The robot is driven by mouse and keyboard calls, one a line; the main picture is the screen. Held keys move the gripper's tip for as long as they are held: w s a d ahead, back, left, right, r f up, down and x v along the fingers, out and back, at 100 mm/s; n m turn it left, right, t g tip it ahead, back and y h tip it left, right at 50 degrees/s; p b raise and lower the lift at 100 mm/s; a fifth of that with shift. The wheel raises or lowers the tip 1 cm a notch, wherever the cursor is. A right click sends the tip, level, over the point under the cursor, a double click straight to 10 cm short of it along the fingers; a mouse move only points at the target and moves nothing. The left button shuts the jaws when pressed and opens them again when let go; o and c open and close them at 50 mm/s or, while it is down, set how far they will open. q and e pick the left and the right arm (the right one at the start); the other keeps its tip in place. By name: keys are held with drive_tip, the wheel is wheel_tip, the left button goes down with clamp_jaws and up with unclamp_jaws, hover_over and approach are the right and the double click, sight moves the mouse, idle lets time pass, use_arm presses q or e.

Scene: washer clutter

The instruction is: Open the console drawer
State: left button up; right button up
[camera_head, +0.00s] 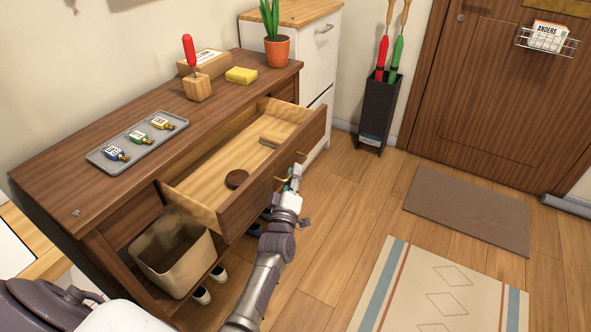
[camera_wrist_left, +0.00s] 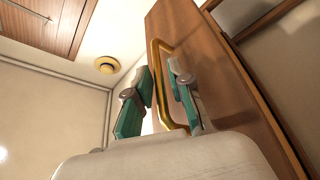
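The console drawer (camera_head: 270,172) is pulled well out of the dark wooden console table (camera_head: 60,178), so its light wooden inside shows. A brass handle (camera_head: 282,179) is on its front and shows large in the left wrist view (camera_wrist_left: 158,85). My left gripper (camera_head: 294,182) is at the drawer front. In the left wrist view its teal-padded fingers (camera_wrist_left: 160,85) lie on both sides of the handle bar and appear closed around it; the exact contact is hard to see. My right gripper is out of view.
A brown round item (camera_head: 236,179) and a small wooden block (camera_head: 270,141) lie in the drawer. A basket (camera_head: 175,262) sits below.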

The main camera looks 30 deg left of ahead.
use_arm(q)
drive_tip(key=v, duration=1)
